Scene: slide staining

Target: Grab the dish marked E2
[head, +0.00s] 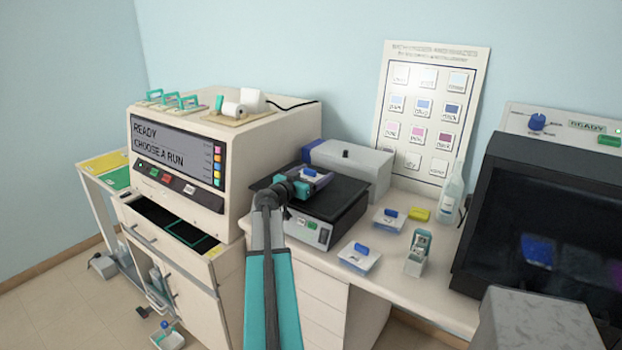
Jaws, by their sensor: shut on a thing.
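My gripper (313,182) is over the black top of the hotplate-like device (338,196). It is shut on a small white dish with a blue grip (309,172), mostly hidden by the jaws. I cannot tell whether the dish touches the black top. Two similar white dishes with blue grips stand on the counter to the right: one near the front edge (359,257) and one farther back (389,219). No E2 marking is readable on any dish.
A grey box (350,168) stands behind the device. A large dark-fronted machine (540,215) bounds the right side; a staining machine (222,155) bounds the left.

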